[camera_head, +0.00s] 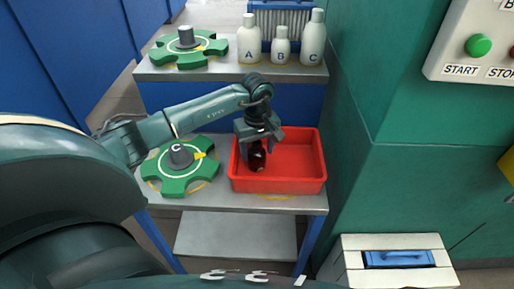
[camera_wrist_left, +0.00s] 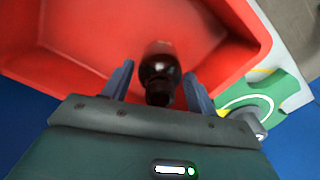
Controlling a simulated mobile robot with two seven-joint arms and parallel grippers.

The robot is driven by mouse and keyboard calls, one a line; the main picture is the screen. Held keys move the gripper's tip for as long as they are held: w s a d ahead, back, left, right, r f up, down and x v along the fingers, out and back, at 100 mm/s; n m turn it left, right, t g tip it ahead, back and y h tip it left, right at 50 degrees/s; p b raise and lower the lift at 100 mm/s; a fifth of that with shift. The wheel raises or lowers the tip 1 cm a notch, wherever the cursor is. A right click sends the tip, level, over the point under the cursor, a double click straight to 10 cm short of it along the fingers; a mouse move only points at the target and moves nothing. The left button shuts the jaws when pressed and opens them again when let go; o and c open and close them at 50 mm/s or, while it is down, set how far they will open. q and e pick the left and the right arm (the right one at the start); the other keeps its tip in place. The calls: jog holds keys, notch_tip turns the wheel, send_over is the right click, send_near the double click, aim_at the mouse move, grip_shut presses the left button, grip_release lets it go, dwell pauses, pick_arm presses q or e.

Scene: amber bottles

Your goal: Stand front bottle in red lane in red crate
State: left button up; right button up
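A dark amber bottle (camera_head: 257,157) is inside the red crate (camera_head: 308,186), in its left part. My left gripper (camera_head: 258,145) reaches down over the crate from above. In the left wrist view the bottle (camera_wrist_left: 160,72) lies between the two fingers of my left gripper (camera_wrist_left: 159,88). The fingers are apart, and a narrow gap shows beside the bottle, so the gripper looks open around it. Whether the bottle's base rests on the crate floor is hard to tell. No other bottle shows in the crate. My right gripper is not in view.
A green gear-shaped fixture marked C (camera_head: 179,180) sits left of the crate on the lower shelf. White bottles A, B and C (camera_head: 281,45) and another green fixture (camera_head: 188,62) stand on the upper shelf. A green cabinet wall (camera_head: 375,130) rises at right.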

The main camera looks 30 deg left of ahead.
pick_arm(q)
jog(key=shift+o, duration=1.3)
jog(key=shift+r, duration=0.1)
